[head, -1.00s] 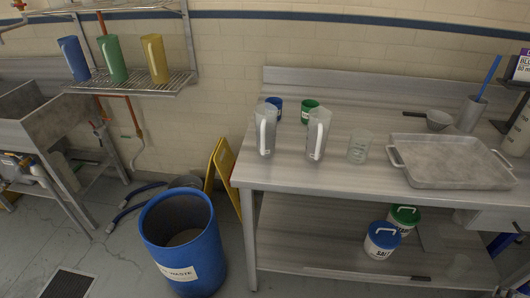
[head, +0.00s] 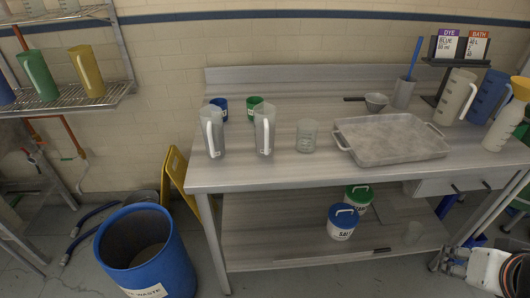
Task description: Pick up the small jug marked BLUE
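A small blue cup (head: 219,108) stands at the back left of the steel table, behind a clear jug (head: 213,135). A small green cup (head: 255,107) stands to its right, behind a second clear jug (head: 264,132). No BLUE marking is readable on any jug. A larger blue jug (head: 487,98) stands at the table's right end, beside a whitish jug (head: 456,97). My gripper (head: 446,261) shows at the lower right, in front of the table and well away from the cups; its fingers are too small and dark to tell whether they are open.
The steel table (head: 280,167) also holds a glass beaker (head: 307,136), a grey tray (head: 390,141) and a bottle (head: 505,125). Two lidded tubs (head: 342,224) sit on its lower shelf. A blue waste bin (head: 150,262) and a yellow folded sign (head: 176,178) stand at left.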

